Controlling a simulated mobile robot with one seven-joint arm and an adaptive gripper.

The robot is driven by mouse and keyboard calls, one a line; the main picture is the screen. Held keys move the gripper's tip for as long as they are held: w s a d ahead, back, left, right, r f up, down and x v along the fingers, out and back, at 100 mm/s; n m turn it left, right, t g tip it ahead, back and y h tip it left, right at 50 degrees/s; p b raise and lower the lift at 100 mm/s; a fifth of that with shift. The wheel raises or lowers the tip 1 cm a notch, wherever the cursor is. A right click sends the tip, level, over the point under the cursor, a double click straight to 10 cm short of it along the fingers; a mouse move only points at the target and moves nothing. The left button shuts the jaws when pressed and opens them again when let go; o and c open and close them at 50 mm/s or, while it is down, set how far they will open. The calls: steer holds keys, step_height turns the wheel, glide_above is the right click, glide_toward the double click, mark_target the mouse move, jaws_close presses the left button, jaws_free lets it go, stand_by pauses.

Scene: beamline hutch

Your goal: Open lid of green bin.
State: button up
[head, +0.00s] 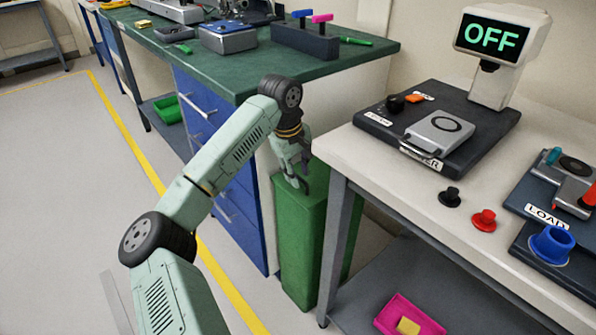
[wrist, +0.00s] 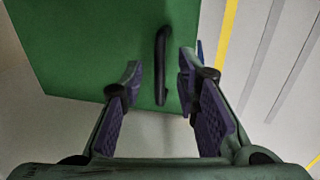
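The tall green bin (head: 303,235) stands on the floor between the blue-drawer bench and the white-topped table. In the wrist view its green lid (wrist: 85,45) looks closed, with a dark bar handle (wrist: 161,65) near one edge. My gripper (head: 297,178) is over the top of the bin. In the wrist view my gripper (wrist: 160,85) is open, with its purple-padded fingers on either side of the handle. A gap shows between each finger and the handle. Whether the fingertips reach down to the handle's height is hard to tell.
The green-topped bench (head: 265,68) is close behind the bin. The white-topped table (head: 385,165) stands close on the right, with a black device base (head: 470,110) on it. A magenta tray (head: 390,318) is on its lower shelf. Floor is free on the left.

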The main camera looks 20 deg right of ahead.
steer(key=shift+f, duration=0.15)
steer(key=shift+c, duration=0.3)
jaws_close()
stand_by(0.6)
